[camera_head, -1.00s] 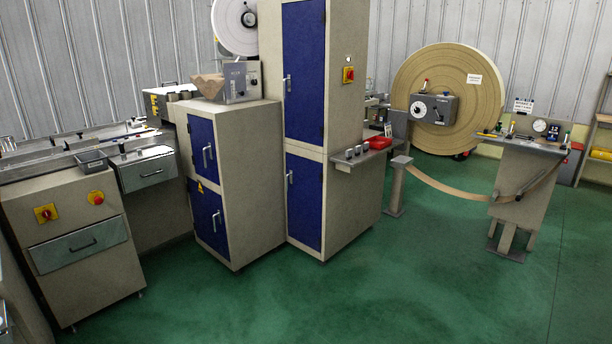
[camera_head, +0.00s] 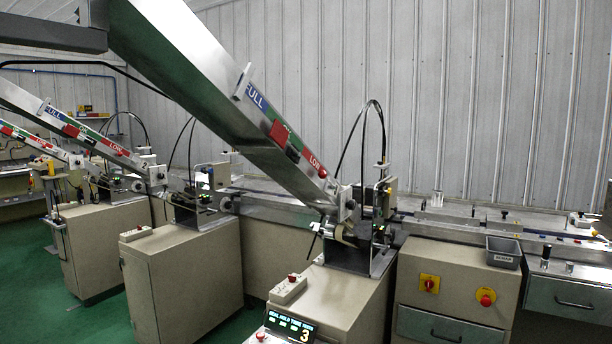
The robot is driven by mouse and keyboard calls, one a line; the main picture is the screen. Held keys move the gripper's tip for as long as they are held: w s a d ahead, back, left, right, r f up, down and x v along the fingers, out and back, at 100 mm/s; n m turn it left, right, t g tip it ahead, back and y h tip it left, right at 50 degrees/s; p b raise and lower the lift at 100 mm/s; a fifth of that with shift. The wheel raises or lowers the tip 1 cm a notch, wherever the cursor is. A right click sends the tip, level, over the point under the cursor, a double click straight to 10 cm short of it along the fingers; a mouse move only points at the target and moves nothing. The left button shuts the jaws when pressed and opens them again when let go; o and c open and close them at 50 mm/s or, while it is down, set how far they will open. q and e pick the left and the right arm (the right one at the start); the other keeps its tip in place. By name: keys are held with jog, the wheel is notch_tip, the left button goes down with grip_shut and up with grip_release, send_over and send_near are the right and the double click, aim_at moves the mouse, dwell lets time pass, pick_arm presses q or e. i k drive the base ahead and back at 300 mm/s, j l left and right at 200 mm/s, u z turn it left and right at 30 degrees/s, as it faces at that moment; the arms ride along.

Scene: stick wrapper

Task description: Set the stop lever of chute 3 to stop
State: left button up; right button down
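The nearest chute (camera_head: 205,80), a long sloping metal channel with FULL and LOW marks, runs down from the top left to a feeder head (camera_head: 365,225). A display showing a 3 (camera_head: 291,327) stands on the cabinet below, so I take this as chute 3. A small red knob (camera_head: 322,173) sits near the chute's lower end, and a thin dark rod (camera_head: 312,243) shows below it. I cannot tell which part is the stop lever or how it is set. Neither of my grippers is in view.
Two similar chutes (camera_head: 105,145) (camera_head: 38,142) with cabinets stand to the left. A conveyor (camera_head: 270,205) runs behind the heads. At right are a cabinet with a red button (camera_head: 485,297) and a grey bin (camera_head: 503,252). Green floor (camera_head: 100,317) is free at lower left.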

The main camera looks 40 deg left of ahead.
aim_at(323, 174)
jog(key=i+l+u, duration=0.15)
jog(key=i, duration=2.9)
jog(key=j+u, duration=0.1)
jog(key=u, duration=3.7)
